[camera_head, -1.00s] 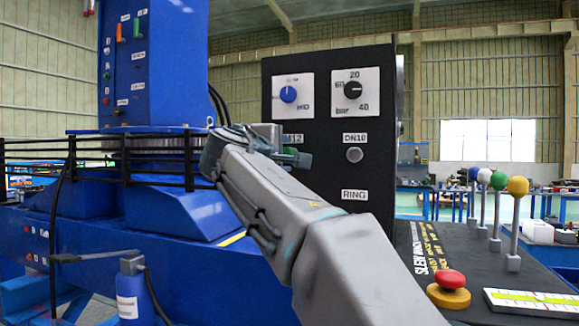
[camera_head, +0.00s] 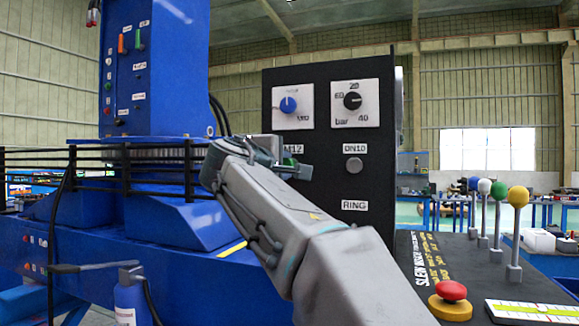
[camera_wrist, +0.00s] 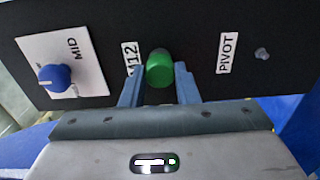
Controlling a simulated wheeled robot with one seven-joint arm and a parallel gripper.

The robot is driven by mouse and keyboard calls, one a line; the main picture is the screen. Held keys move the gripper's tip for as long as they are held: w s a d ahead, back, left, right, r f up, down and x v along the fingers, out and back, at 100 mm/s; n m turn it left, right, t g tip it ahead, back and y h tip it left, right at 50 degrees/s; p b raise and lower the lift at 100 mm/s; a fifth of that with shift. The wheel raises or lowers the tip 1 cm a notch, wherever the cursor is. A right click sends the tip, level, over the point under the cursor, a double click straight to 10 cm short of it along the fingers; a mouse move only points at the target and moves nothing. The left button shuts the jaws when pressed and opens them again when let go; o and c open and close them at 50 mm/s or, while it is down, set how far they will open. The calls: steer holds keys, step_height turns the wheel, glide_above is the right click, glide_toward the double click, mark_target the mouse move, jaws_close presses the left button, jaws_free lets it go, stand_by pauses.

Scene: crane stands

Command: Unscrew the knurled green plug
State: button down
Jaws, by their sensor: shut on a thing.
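The green plug (camera_wrist: 159,68) sticks out of the black panel next to the M12 label in the wrist view. My gripper (camera_wrist: 160,88) has its two blue-grey fingers on either side of the plug and is shut on it. The plug's outer end shows between the fingers; its knurling is too blurred to make out. In the head view only a bit of green (camera_head: 289,161) shows by my gripper (camera_head: 292,170), and my wrist hides much around it.
The black panel (camera_head: 325,215) carries a blue MID knob (camera_head: 288,105), a bar dial (camera_head: 352,101) and a DN10 fitting (camera_head: 354,164). A PIVOT label (camera_wrist: 227,53) and a small stud (camera_wrist: 262,54) lie right of the plug. A red button (camera_head: 451,291) and several levers stand at right.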

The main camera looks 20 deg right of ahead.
steer(key=shift+r+n+p, duration=0.3)
steer(key=shift+n+p, duration=0.8)
steer(key=shift+p, duration=0.05)
steer(key=shift+f+n+p, duration=0.1)
steer(key=shift+n+p, duration=0.7)
steer(key=shift+n, duration=0.3)
steer(key=shift+f+n, duration=0.25)
steer(key=shift+n, duration=0.15)
steer(key=shift+r+n+p, duration=0.3)
steer(key=shift+n+p, duration=0.4)
steer(key=shift+p, duration=0.3)
steer(key=shift+n+p, duration=1)
steer(key=shift+n, duration=0.2)
steer(key=shift+f, duration=0.3)
steer(key=shift+b+v, duration=0.65)
steer(key=shift+v, duration=1.45)
